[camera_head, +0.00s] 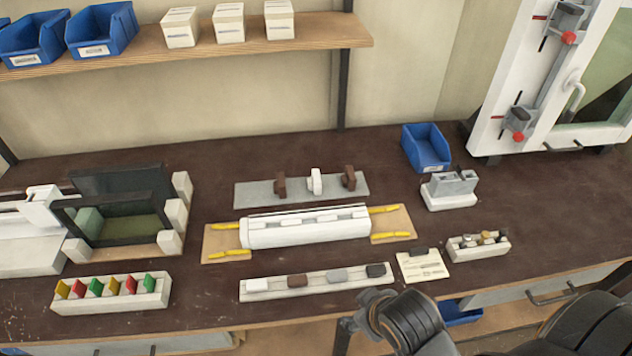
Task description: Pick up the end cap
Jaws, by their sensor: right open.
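A pale rack (318,282) near the front edge of the bench holds several small end caps in a row: a white cap (257,285), a brown cap (297,281), a grey cap (337,275) and a black cap (376,270). Which one is meant, I cannot tell. My right gripper (352,322) is at the bottom, just in front of the bench edge, below the grey and black caps and apart from them. It is open, with nothing seen between its fingers; my arm partly hides it. My left gripper is not in view.
Behind the rack, a white profile (305,228) lies on a wooden board with yellow clamps (385,209). A grey plate (300,190) with upright knobs is farther back. A card (422,266) and small-parts block (478,246) stand right; a colored-tab rack (110,293) stands left.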

